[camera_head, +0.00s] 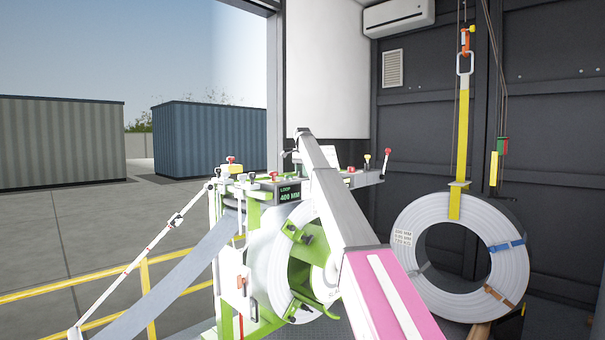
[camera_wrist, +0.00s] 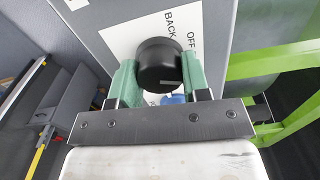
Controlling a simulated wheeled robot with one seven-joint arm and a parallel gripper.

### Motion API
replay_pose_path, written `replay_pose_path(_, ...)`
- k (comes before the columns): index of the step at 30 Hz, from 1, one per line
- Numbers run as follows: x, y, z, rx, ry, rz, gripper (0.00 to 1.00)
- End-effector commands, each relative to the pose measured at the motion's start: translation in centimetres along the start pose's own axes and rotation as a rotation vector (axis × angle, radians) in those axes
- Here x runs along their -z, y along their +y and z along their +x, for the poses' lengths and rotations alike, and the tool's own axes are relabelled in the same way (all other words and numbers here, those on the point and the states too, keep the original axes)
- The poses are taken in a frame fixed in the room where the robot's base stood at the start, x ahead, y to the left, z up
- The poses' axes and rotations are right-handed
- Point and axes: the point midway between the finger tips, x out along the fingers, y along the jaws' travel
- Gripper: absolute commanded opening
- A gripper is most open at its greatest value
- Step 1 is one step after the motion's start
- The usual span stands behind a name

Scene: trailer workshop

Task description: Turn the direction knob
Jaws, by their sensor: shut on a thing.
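The direction knob (camera_wrist: 160,64) is a round black knob in the wrist view. It sits on a white label plate (camera_wrist: 122,40) with the words BACK and OFF, the rest of the lettering being hidden. My gripper (camera_wrist: 159,78) has its two green fingers on either side of the knob, shut on it. A small blue thing shows just below the knob, partly hidden. In the head view my arm reaches to the control panel of the green and white machine (camera_head: 255,275), and the knob and fingertips cannot be made out there.
A large strip coil (camera_head: 408,258) hangs from a yellow sling (camera_head: 462,140) at the right. Several small knobs and levers line the machine's top. A display (camera_head: 290,193) reads LOOP 400 MM. A yellow railing (camera_head: 148,290) runs at the left. Green bars (camera_wrist: 275,62) flank the panel in the wrist view.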

Motion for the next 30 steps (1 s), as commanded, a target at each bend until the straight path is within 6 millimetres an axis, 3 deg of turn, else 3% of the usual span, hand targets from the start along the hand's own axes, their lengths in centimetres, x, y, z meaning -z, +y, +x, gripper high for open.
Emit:
replay_pose_path(5, 0.0, 0.0, 0.0, 0.001, 0.0, -0.001, 0.2)
replay_pose_path(6, 0.0, 0.0, 0.0, 0.001, 0.0, -0.001, 0.56)
replay_pose_path(7, 0.0, 0.0, 0.0, 0.0, 0.0, -0.001, 0.66)
replay_pose_path(8, 0.0, 0.0, 0.0, 0.0, 0.0, -0.001, 0.69)
replay_pose_path(20, 0.0, 0.0, -0.5, 0.0, 0.0, -0.001, 0.69)
replay_pose_path(26, 0.1, -0.1, -2.6, 0.001, 0.001, -0.001, 0.69)
replay_pose_path(30, 0.1, -0.1, -5.2, 0.001, 0.001, -0.001, 0.69)
